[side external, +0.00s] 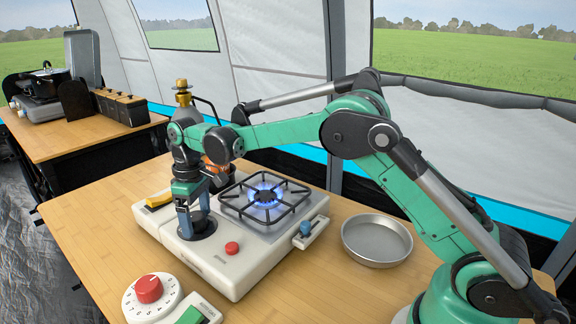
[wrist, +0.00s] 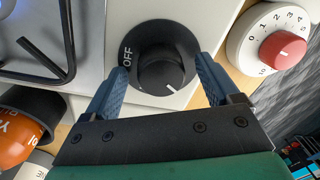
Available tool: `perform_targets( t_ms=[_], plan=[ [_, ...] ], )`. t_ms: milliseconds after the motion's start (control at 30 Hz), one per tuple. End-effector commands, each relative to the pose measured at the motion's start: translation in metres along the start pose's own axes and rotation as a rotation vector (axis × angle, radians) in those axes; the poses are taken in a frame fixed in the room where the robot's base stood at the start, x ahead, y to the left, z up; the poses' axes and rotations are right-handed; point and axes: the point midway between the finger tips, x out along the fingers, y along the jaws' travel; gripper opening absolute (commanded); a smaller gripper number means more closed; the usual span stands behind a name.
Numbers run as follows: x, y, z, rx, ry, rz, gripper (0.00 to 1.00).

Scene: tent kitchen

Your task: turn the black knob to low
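The black knob (wrist: 162,68) sits on the white stove panel, with "OFF" printed at the left of its dial in the wrist view. Its white pointer mark faces the lower right, away from "OFF". In the side view the knob's dark base (side external: 203,228) shows under my gripper (side external: 194,226), which points down over it. In the wrist view my gripper's blue fingers (wrist: 163,72) stand on either side of the knob, with a small gap seeming to show at each side. The burner (side external: 264,195) has a lit blue flame.
A red button (side external: 232,248), a blue-tipped slider (side external: 306,230) and a yellow switch (side external: 158,199) are on the stove (side external: 262,264). A red-knobbed timer (side external: 150,290) stands in front and a metal pan (side external: 377,240) at right. An orange-and-black object (wrist: 20,128) is close at left in the wrist view.

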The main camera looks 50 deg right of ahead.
Motion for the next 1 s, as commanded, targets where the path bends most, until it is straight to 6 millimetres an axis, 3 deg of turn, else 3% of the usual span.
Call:
perform_targets(
  t_ms=[300, 700, 1000],
  plan=[
    [-0.001, 0.0, 0.0, 0.0, -0.001, 0.0, 0.85],
    [-0.051, 0.0, 0.0, 0.0, -0.001, 0.0, 0.85],
    [-0.056, 0.0, 0.0, 0.0, -0.001, 0.0, 0.85]
  ],
)
